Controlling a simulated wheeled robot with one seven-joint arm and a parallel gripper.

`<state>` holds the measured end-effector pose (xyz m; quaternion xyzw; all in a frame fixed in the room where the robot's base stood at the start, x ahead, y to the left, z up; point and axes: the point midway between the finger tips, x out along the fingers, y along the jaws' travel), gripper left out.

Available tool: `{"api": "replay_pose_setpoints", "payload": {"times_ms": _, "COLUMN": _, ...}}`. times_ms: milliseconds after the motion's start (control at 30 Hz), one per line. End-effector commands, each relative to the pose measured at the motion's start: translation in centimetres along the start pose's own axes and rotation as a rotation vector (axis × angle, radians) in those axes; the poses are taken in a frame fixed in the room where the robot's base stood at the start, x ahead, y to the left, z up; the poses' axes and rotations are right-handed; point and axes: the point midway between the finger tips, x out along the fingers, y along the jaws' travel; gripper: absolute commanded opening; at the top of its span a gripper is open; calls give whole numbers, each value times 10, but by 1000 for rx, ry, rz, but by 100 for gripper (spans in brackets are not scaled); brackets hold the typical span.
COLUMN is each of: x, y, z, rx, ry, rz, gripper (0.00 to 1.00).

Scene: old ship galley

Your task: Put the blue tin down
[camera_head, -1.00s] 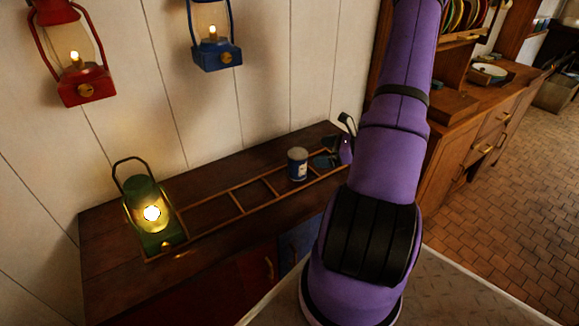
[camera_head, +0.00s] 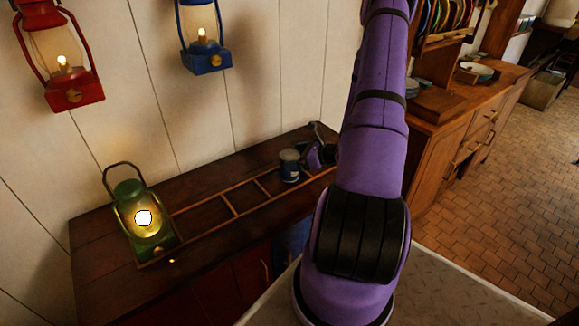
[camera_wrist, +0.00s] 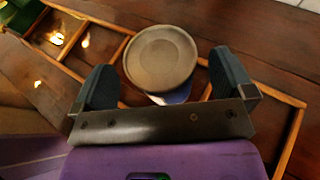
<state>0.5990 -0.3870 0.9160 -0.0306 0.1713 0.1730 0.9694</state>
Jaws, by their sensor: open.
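The blue tin (camera_head: 289,167) has a pale grey lid and stands upright on the dark wooden counter, within the thin wooden rail frame (camera_head: 203,213). In the wrist view I see the tin (camera_wrist: 160,60) from above, mostly its round lid, with a little of its blue side below. My gripper (camera_wrist: 163,80) is open, with one dark finger on each side of the tin's near part. My gripper (camera_head: 308,155) reaches the tin from the right.
A lit green lantern (camera_head: 143,220) stands at the counter's left end. Red (camera_head: 75,95) and blue (camera_head: 207,61) lanterns hang on the white plank wall behind. The rail compartments left of the tin look empty. A wooden cabinet (camera_head: 450,150) stands on the right.

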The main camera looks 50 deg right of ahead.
Motion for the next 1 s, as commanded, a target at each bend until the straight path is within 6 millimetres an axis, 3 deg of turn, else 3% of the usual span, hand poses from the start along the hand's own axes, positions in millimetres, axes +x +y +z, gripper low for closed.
{"api": "replay_pose_setpoints", "payload": {"times_ms": 167, "x": 23, "y": 0, "z": 1, "rx": 0, "ry": 0, "rz": 2, "gripper": 100}}
{"api": "replay_pose_setpoints", "payload": {"times_ms": 400, "x": 26, "y": -1, "z": 1, "rx": 0, "ry": 0, "rz": 0, "gripper": 100}}
{"api": "replay_pose_setpoints", "payload": {"times_ms": 467, "x": 26, "y": -1, "z": 1, "rx": 0, "ry": 0, "rz": 0, "gripper": 88}}
{"api": "replay_pose_setpoints", "payload": {"times_ms": 700, "x": 26, "y": -1, "z": 1, "rx": -1, "ry": -1, "rz": 0, "gripper": 33}}
{"api": "replay_pose_setpoints", "payload": {"times_ms": 1000, "x": 25, "y": -1, "z": 4, "rx": -2, "ry": -1, "rz": 0, "gripper": 32}}
